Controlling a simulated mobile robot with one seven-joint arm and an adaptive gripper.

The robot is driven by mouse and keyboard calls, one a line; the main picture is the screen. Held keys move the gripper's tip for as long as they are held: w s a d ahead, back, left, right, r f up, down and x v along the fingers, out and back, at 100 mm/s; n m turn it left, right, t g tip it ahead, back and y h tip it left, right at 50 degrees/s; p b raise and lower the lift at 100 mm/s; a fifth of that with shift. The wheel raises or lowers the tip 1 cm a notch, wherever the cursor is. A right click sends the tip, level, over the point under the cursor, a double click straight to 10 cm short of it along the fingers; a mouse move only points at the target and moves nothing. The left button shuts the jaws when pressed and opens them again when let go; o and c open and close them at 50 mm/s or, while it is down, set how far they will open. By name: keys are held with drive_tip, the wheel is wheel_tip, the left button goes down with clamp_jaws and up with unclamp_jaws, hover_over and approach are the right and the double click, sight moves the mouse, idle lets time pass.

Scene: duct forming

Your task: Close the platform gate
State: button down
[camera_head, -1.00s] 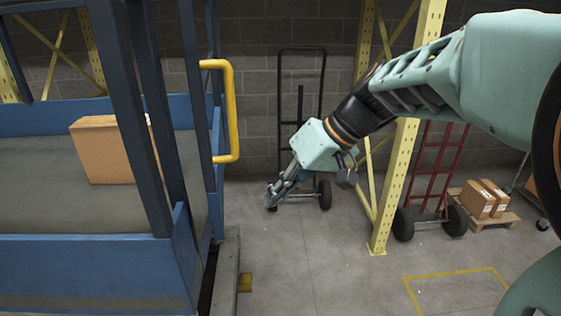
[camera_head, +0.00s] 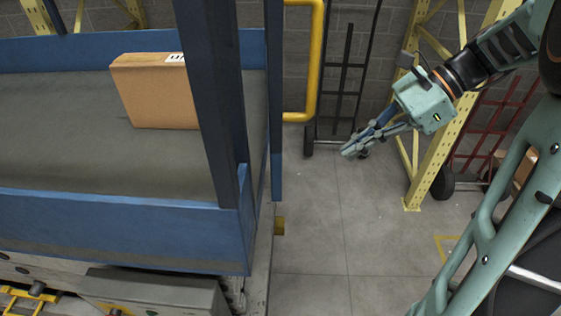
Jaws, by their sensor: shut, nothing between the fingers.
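The blue platform (camera_head: 120,222) fills the left of the view, with blue posts and low side walls. A yellow handle (camera_head: 315,75) is fixed at its right end and sticks out to the right; it appears to belong to the gate, seen nearly edge-on behind a post (camera_head: 273,100). I cannot tell whether the gate is fully open. My gripper (camera_head: 347,153) is shut and empty, pointing down and left. It is to the right of and below the handle in the picture, apart from it.
A cardboard box (camera_head: 150,95) stands on the platform. A black hand truck (camera_head: 345,70) and a yellow rack upright (camera_head: 440,150) stand behind my arm. A red hand truck (camera_head: 490,125) is at the right. The floor (camera_head: 320,235) beside the platform is clear.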

drive_tip(key=a+r+x, duration=0.2)
drive_tip(key=x, duration=1)
drive_tip(key=shift+s+a+f+m+p, duration=0.15)
drive_tip(key=shift+a+f+m+p, duration=0.1)
drive_tip(key=shift+m+p, duration=0.2)
